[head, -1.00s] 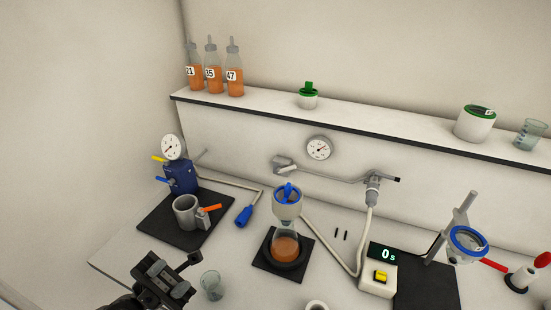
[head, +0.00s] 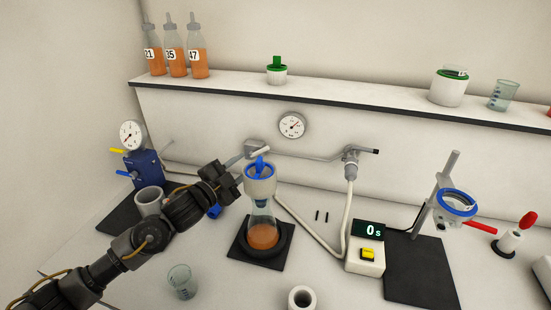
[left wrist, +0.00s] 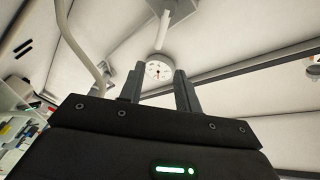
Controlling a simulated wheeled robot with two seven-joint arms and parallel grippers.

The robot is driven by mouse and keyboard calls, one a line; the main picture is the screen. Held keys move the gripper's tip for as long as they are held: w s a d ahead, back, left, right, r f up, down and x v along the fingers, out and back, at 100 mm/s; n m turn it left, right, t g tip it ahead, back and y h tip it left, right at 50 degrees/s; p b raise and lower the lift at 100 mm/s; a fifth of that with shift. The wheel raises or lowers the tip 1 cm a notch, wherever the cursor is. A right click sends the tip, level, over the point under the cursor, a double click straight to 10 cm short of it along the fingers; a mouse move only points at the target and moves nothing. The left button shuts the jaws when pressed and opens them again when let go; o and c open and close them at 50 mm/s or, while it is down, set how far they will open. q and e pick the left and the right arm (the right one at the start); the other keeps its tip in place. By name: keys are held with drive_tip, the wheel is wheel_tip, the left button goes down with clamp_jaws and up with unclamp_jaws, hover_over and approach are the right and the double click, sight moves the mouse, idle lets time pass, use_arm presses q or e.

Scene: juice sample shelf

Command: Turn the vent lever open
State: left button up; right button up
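A pale lever handle (head: 259,151) sits on a grey valve block (head: 254,145) on the wall, left of the round wall gauge (head: 291,125). I take this as the vent lever, though no label shows. My left gripper (head: 236,168) is just left of and below it, apart from it as far as I can tell. In the left wrist view my left gripper (left wrist: 158,88) is open and empty. Beyond its fingers are the gauge (left wrist: 159,70) and the pale handle (left wrist: 165,28). My right gripper is not in view.
A blue-topped funnel on an orange-filled flask (head: 263,236) stands close right of my left gripper. A blue pump (head: 144,170) with yellow and blue levers stands left. A beaker (head: 182,281) is in front. The shelf (head: 350,103) with bottles overhangs behind.

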sight(263, 151)
use_arm(q)
drive_tip(key=shift+y, duration=0.5)
drive_tip(key=x, duration=0.3)
drive_tip(key=p+x, duration=0.1)
drive_tip(key=x, duration=0.2)
drive_tip(key=p+x, duration=0.1)
drive_tip(key=x, duration=0.2)
drive_tip(key=shift+w+f, duration=0.3)
drive_tip(key=shift+w, duration=0.05)
drive_tip(key=shift+x, duration=0.95)
drive_tip(key=shift+c, duration=0.2)
clamp_jaws()
